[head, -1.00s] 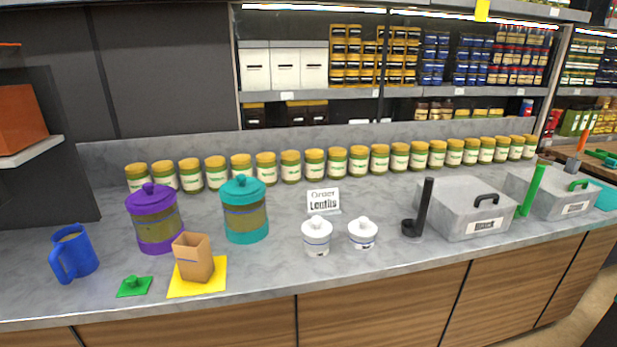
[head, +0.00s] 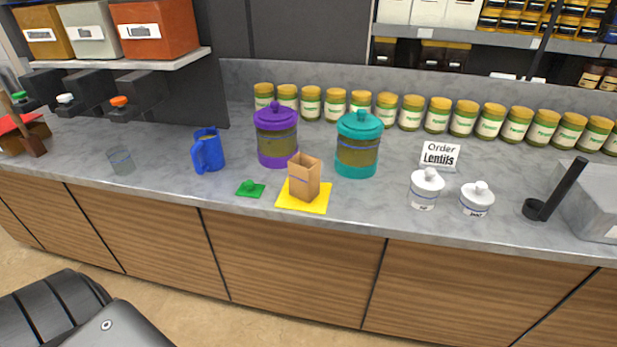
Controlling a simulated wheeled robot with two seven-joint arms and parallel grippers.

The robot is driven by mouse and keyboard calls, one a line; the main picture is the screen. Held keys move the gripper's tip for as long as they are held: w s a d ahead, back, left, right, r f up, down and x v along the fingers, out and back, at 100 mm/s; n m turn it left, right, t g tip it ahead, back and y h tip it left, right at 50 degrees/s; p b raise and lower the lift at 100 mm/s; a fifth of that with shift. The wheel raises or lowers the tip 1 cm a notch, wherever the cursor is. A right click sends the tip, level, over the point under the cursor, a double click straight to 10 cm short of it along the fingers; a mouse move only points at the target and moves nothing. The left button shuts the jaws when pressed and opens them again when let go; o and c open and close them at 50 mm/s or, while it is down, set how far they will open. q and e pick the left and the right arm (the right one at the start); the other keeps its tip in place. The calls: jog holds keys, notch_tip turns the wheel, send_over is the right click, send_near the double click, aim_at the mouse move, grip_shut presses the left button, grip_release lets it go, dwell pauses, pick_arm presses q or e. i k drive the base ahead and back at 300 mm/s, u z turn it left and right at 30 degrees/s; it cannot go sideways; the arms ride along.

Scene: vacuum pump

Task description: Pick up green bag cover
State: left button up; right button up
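The green bag cover (head: 250,189) is a small flat green square with a knob on top. It lies on the grey counter near its front edge, left of a brown paper bag (head: 304,180). The open-topped bag stands upright on a yellow square mat (head: 318,205). Neither of my grippers shows in the head view. A black rounded part, seemingly of my own arm or body, fills the bottom left corner.
A blue mug (head: 208,151) stands left of the cover, with a clear glass (head: 121,160) further left. Behind are a purple-lidded jar (head: 277,142) and a teal-lidded jar (head: 358,150). Two white pots (head: 426,190) stand to the right. The counter between glass and mug is clear.

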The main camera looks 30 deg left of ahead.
aim_at(249, 189)
jog(key=u, duration=3.15)
jog(key=i, duration=1.1)
jog(key=z, duration=3.1)
